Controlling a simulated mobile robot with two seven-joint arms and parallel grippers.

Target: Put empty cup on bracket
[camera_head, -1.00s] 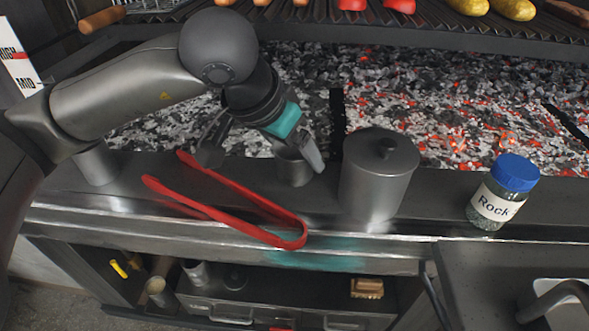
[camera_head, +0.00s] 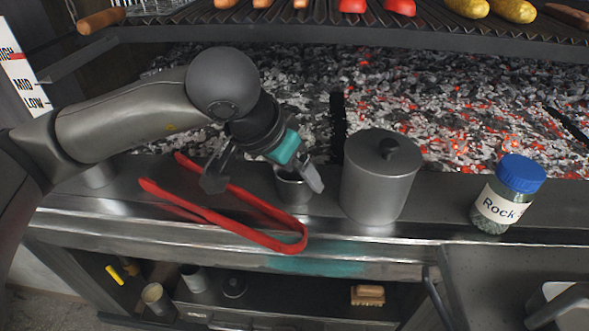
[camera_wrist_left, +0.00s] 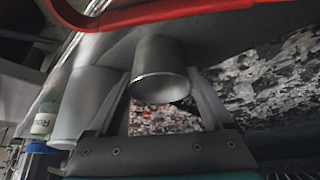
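The empty cup (camera_head: 292,188) is a small grey metal cup at the counter's front strip, left of the lidded pot. In the wrist view the cup (camera_wrist_left: 158,68) sits between my left fingers, which touch both its sides, its open rim towards the gripper body. My left gripper (camera_head: 308,176) is shut on the cup from above; in the head view one finger shows at its right and the other is hidden. Whether the cup touches the counter is unclear. I cannot make out a bracket. My right gripper is not in view.
Red tongs (camera_head: 235,212) lie close left of the cup. The lidded metal pot (camera_head: 378,185) stands close right, and a blue-capped jar (camera_head: 505,195) farther right. Glowing coals (camera_head: 440,110) lie behind.

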